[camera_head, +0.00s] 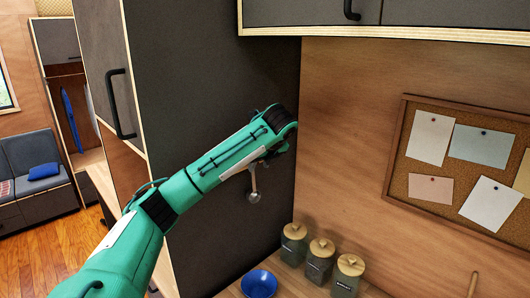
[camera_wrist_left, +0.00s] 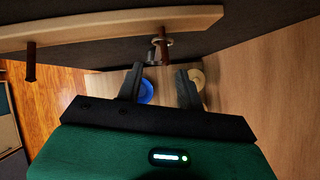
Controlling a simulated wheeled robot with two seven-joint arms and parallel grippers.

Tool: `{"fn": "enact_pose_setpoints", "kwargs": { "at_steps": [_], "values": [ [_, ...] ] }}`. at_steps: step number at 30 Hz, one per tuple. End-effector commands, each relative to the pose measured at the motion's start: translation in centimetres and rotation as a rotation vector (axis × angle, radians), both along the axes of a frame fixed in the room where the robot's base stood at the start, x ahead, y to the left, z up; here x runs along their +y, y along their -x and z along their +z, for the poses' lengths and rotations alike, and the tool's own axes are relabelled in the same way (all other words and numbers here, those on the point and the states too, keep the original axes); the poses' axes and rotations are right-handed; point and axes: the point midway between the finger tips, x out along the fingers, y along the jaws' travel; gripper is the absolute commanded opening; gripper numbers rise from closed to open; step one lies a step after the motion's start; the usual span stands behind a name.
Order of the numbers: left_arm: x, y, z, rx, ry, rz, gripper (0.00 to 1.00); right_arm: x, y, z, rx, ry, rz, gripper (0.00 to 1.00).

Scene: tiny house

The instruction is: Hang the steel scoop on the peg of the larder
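The steel scoop (camera_head: 253,190) shows in the head view below my left wrist, against the dark side of the larder (camera_head: 215,60); its upper part is hidden behind my arm. In the left wrist view a brown peg (camera_wrist_left: 163,48) sticks out from a pale wooden rail (camera_wrist_left: 100,30). A grey metal ring, seemingly the end of the scoop (camera_wrist_left: 153,54), appears around this peg. My left gripper (camera_wrist_left: 161,86) is open, its fingers apart with nothing between them, just short of the peg. My right gripper is in neither view.
Another brown peg (camera_wrist_left: 30,62) on the rail is bare. A blue bowl (camera_head: 259,284) and three lidded jars (camera_head: 320,260) stand on the counter below. A cork board (camera_head: 465,165) hangs on the right wall, and an overhead cabinet (camera_head: 400,12) is above.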

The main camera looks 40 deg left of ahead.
Motion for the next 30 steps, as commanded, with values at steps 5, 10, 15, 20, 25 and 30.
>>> {"fn": "enact_pose_setpoints", "kwargs": {
  "at_steps": [5,10,15,20,25,30],
  "values": [
    [-0.9,0.4,1.9,-0.003,-0.002,0.001,0.38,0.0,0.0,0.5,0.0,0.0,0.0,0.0],
    [-1.7,0.8,3.2,-0.001,-0.002,0.003,0.38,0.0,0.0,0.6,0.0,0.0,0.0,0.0],
    [-2.5,1.0,4.4,-0.002,0.0,0.001,0.38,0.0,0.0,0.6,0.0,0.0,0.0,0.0],
    [-3.0,1.2,5.1,-0.001,0.0,0.002,0.38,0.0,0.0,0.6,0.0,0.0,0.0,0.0],
    [-3.2,1.3,5.4,0.001,0.001,0.003,0.38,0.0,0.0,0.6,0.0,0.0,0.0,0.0],
    [-3.3,1.3,5.5,0.002,0.002,0.004,0.38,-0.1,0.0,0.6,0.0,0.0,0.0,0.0]
  ]
}}
